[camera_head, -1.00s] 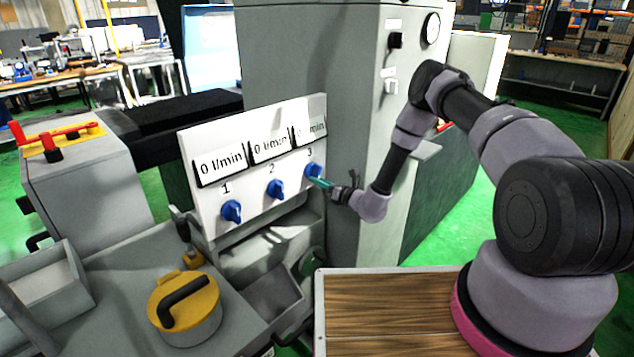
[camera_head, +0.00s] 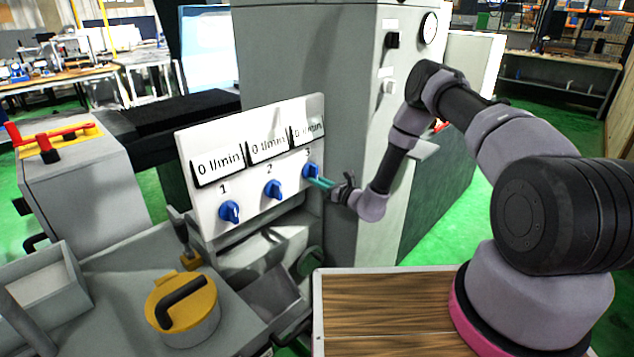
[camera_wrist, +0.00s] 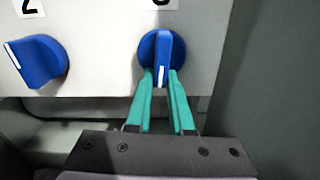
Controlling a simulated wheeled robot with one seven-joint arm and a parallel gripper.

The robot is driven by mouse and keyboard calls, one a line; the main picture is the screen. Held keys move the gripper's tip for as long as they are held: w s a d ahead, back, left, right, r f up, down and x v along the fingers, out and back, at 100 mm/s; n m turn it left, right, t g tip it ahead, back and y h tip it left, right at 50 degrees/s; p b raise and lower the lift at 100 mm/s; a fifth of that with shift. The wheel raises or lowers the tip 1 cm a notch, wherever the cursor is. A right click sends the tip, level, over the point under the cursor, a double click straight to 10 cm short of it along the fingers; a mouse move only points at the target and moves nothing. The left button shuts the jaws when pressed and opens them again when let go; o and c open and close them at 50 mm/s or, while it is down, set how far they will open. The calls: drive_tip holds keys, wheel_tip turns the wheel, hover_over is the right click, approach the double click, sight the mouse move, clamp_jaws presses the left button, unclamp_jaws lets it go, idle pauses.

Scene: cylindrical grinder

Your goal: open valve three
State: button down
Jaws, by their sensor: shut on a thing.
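Valve three is the blue knob (camera_head: 311,170) below the number 3 at the right of the white panel (camera_head: 250,208). In the wrist view, the blue knob of valve three (camera_wrist: 161,55) has its white mark pointing straight down. My gripper (camera_head: 318,181) reaches it from the lower right. In the wrist view, my gripper's teal fingers (camera_wrist: 162,78) are on both sides of the knob's ridge, shut on it. The display above the knob (camera_head: 306,131) is partly shaded, and its reading is hard to make out.
Valve two's blue knob (camera_head: 272,189) and valve one's blue knob (camera_head: 229,211) sit to the left, under displays reading 0 l/min. Valve two's mark is tilted in the wrist view (camera_wrist: 37,61). A yellow-lidded pot (camera_head: 181,306) and the grey machine cabinet (camera_head: 300,60) stand nearby.

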drive_tip(key=c, duration=0.8)
unclamp_jaws()
drive_tip(key=v, duration=1.1)
drive_tip(key=s+a+r+n+g+y, duration=0.1)
drive_tip(key=s+r+n+g, duration=0.3)
drive_tip(key=r, duration=0.6)
drive_tip(key=s+a+r+n+g, duration=0.1)
drive_tip(key=s+r+n+g, duration=0.25)
drive_tip(key=r+n, duration=0.5)
drive_tip(key=s+a+r+n+g+y, duration=0.1)
drive_tip(key=s+r+n+g, duration=0.3)
drive_tip(key=r, duration=0.7)
drive_tip(key=s+d+r+n+t+h, duration=0.6)
drive_tip(key=s+d+r+h, duration=0.6)
drive_tip(key=s+d+r, duration=0.6)
drive_tip(key=shift+s+d+n+h, duration=0.2)
drive_tip(key=shift+s+n+h, duration=0.2)
drive_tip(key=shift+s+n, duration=0.35)
